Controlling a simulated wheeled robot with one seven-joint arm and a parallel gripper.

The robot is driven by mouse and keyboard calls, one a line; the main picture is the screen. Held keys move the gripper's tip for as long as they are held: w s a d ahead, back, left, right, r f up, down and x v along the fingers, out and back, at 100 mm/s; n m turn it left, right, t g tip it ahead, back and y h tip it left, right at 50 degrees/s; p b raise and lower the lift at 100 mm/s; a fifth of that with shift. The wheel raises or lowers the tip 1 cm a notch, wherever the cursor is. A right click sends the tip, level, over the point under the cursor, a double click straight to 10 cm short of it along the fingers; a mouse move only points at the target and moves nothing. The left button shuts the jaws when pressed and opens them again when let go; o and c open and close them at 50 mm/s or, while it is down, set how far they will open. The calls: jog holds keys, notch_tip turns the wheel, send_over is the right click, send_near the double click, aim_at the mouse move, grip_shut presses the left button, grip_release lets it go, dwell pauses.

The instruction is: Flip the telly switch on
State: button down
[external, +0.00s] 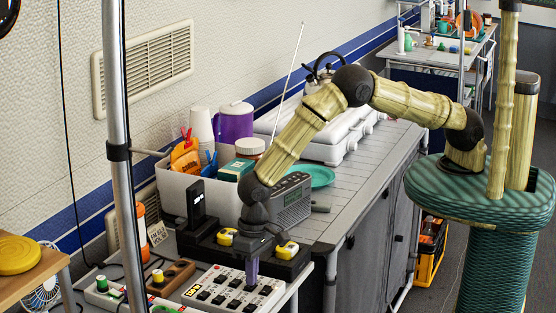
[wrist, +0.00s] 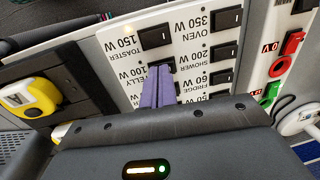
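The white switch panel (external: 215,289) lies on the low table at the front in the external view. In the wrist view the panel (wrist: 118,42) shows upside down, with black rocker switches and printed labels. The telly label (wrist: 137,76) is partly covered by my fingers. The telly switch (wrist: 166,65) is mostly hidden behind my fingertips, so I cannot tell its position or whether they touch it. My gripper (wrist: 160,72) has its two purple fingers together with nothing between them. In the external view my gripper (external: 251,284) points down over the panel.
Toaster (wrist: 154,37), shower (wrist: 222,51) and oven (wrist: 230,15) switches sit close around my fingertips. Yellow tape measures (wrist: 30,98) lie in a black holder beside the panel. A radio (external: 290,200) with a raised aerial and a grey bin (external: 180,192) stand behind.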

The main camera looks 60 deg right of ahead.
dwell(0.3)
jog(key=r+p, duration=0.2)
jog(key=r, duration=0.1)
jog(key=r+p, duration=0.1)
jog(key=shift+d+r, duration=0.15)
jog(key=shift+d, duration=0.1)
notch_tip(320, 180, up, 10)
jog(key=d+b, duration=0.1)
jog(key=b, duration=0.1)
jog(key=shift+f+b, duration=0.2)
jog(key=shift+b, duration=0.2)
jog(key=a+b, duration=0.1)
jog(key=b, duration=0.3)
jog(key=shift+a+r, duration=0.1)
jog(key=shift+r, duration=0.1)
